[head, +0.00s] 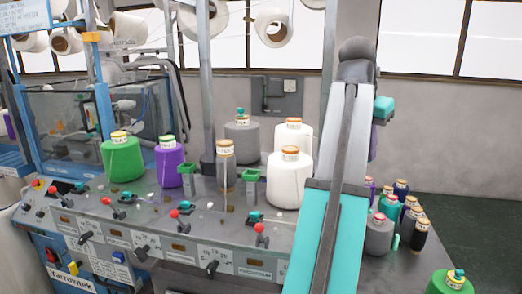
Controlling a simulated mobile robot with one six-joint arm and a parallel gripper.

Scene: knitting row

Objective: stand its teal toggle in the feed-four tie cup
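Several small teal pieces sit beside red-knobbed levers along the machine's sloped deck, among them one at the far left (80,187), one in the middle (185,212) and one at the right (255,217). A small teal piece (241,111) also tops the grey cone (242,138) at the back. Which one is the task's toggle I cannot tell. Two small green cups, a left one (188,168) and a right one (251,175), stand on the deck; feed numbers are not readable. My gripper is not in view; my arm crosses the right middle of the picture.
Green (122,160), purple (170,166) and white (289,182) yarn cones stand on the deck. A grey post (206,90) rises behind. Several dark and coloured cones crowd the right side by a grey cone (379,236). A green cone (449,283) is at bottom right.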

